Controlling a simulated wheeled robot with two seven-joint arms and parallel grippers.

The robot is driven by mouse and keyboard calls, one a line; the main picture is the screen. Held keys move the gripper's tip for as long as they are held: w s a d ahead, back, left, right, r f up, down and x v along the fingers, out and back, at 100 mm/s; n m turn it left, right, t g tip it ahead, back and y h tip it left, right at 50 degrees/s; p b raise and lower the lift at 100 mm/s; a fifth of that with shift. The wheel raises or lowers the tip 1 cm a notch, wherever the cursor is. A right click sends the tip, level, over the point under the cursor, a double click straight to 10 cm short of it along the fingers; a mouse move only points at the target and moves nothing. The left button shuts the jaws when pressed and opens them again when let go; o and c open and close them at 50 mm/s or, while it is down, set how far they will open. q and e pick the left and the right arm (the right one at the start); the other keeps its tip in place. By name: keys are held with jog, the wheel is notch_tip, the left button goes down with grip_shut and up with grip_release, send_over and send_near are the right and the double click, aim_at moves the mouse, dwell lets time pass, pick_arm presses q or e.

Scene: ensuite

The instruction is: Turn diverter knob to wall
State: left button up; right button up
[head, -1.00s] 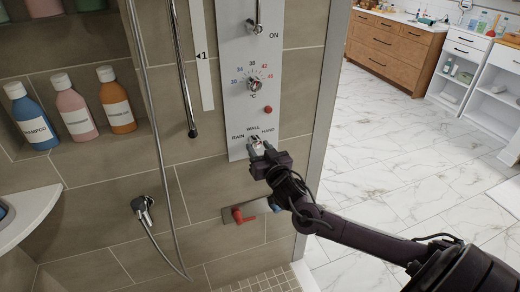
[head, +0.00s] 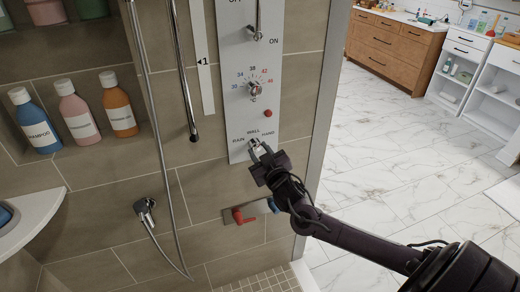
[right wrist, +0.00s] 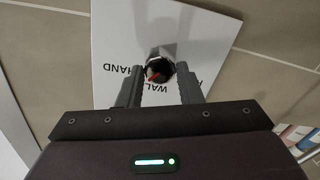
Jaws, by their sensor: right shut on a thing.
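The diverter knob (head: 256,142) is a small chrome knob low on the white shower panel (head: 238,110), with the labels RAIN, WALL and HAND around it. My right gripper (head: 260,148) reaches it from the lower right, its fingers shut on the knob. In the right wrist view the knob (right wrist: 159,69) sits between the two fingertips of the gripper (right wrist: 159,76). Its red pointer mark (right wrist: 153,74) is toward the lower left there, between the upside-down words WALL and HAND. The fingers partly hide the knob in the head view. My left gripper is not in view.
Above the knob are a red button (head: 268,113) and a temperature dial (head: 254,89). Below is a plate with a red lever (head: 242,216) and a blue one (head: 273,205). A hose (head: 160,150) hangs left. Bottles (head: 78,115) stand in a niche.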

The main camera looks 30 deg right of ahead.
jog(key=n+p, duration=0.1)
jog(key=n, duration=0.3)
jog(key=shift+r+p, duration=0.1)
jog(key=shift+p, duration=0.25)
jog(key=shift+n+p, duration=0.5)
jog(key=shift+n, duration=1)
jog(key=o, duration=1)
jog(key=shift+c, duration=0.2)
jog(key=s+a, duration=0.1)
jog(key=s, duration=0.6)
jog(key=shift+s+a+b, duration=0.3)
jog(key=shift+a+b, duration=0.1)
jog(key=shift+b, duration=0.05)
